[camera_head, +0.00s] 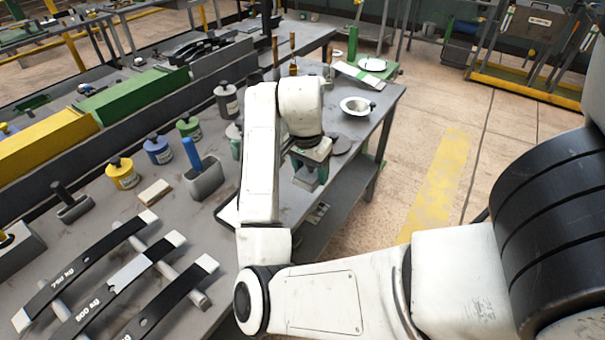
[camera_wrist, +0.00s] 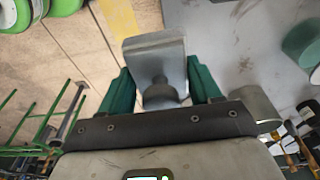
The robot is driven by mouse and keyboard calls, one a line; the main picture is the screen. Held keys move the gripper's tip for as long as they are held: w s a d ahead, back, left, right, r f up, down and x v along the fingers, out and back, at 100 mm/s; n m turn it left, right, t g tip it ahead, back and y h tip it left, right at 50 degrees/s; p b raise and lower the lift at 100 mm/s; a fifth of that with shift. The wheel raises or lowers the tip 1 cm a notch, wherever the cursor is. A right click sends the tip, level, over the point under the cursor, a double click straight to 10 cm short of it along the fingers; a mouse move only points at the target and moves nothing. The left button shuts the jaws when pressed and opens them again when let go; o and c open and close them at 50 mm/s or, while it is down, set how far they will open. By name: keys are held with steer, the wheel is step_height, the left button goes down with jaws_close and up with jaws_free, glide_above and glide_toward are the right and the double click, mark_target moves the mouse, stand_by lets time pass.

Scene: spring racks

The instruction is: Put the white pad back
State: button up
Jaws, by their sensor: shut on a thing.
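My gripper (camera_head: 312,163) hangs near the right edge of the long grey bench, below the white arm. In the wrist view its two green fingers (camera_wrist: 160,85) are shut on a pale grey plate (camera_wrist: 153,50) with a round knob. I cannot tell for sure whether this plate is the white pad. In the wrist view the plate lies partly over the floor and partly over the bench edge. The fingers hide its sides.
The grey bench (camera_head: 120,235) holds dark leaf springs (camera_head: 130,280), a yellow pot (camera_head: 122,173), a blue pot (camera_head: 158,150) and a tan block (camera_head: 155,192). A white bowl (camera_head: 356,105) and a white disc (camera_head: 372,64) stand farther back. Open floor (camera_head: 440,130) lies right.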

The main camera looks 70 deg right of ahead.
steer(key=w+d+f+b, duration=0.1)
steer(key=w+d+f, duration=0.1)
steer(key=d+f, duration=0.1)
steer(key=w+d+f+b, duration=0.1)
steer(key=w+d+f, duration=0.1)
steer(key=w+d, duration=0.1)
steer(key=w+d+f+b, duration=0.1)
steer(key=w+d+f, duration=0.2)
steer(key=shift+w+d+f, duration=0.2)
steer(key=shift+d+f, duration=0.05)
steer(key=shift+f, duration=0.05)
steer(key=shift+w+d+f, duration=0.4)
steer(key=shift+w+f, duration=0.05)
steer(key=shift+f, duration=0.2)
steer(key=shift+f+p, duration=0.4)
steer(key=shift+f, duration=1.15)
steer(key=o, duration=0.9)
steer(key=shift+f, duration=0.1)
steer(key=shift+o, duration=0.2)
step_height(320, 180, up, 12)
steer(key=a+b, duration=0.1)
steer(key=a, duration=0.1)
steer(key=shift+w, duration=0.25)
